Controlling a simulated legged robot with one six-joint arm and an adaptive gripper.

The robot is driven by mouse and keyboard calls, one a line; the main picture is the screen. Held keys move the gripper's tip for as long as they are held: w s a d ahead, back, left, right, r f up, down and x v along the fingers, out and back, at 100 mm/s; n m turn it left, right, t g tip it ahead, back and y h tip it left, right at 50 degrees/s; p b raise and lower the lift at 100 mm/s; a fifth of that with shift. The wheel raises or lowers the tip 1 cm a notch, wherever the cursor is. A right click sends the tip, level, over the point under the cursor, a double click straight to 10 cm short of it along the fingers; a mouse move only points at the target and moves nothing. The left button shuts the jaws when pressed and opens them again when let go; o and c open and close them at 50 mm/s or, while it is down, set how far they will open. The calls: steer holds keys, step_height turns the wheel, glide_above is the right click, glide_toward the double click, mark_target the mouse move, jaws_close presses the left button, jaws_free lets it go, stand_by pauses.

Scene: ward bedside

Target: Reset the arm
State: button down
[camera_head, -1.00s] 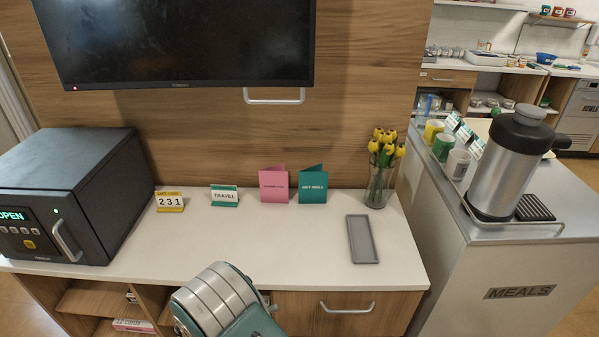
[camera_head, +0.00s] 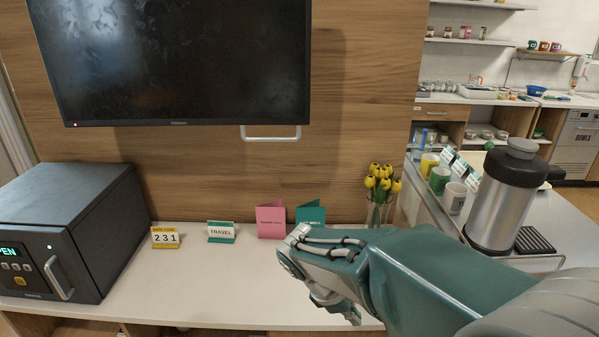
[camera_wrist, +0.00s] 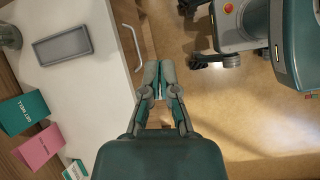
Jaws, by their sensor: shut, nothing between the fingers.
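My gripper (camera_wrist: 158,80) is shut and empty in the wrist view, with its fingertips together just off the counter's front edge, above the floor. In the head view my arm reaches in from the right, and my gripper (camera_head: 318,275) hangs in front of the counter. It hides part of the teal card, the vase and the grey tray's place.
The white counter (camera_head: 215,290) holds a dark safe (camera_head: 65,230), small signs, a pink card (camera_head: 270,221), a teal card (camera_head: 311,213) and yellow flowers (camera_head: 382,182). The grey tray (camera_wrist: 62,46) shows in the wrist view. A meals cart with an urn (camera_head: 508,195) stands right.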

steer(key=s+d+r+m+t+y, duration=0.2)
steer(key=s+r+m+y, duration=0.1)
steer(key=s+m, duration=0.3)
steer(key=s+d+r+m+t+y, duration=0.2)
steer(key=s+r+m, duration=0.3)
steer(key=m, duration=0.4)
steer(key=shift+s+d+r+m+t+y, duration=0.3)
steer(key=shift+s+d+t+y, duration=0.1)
steer(key=shift+s+d+t, duration=0.3)
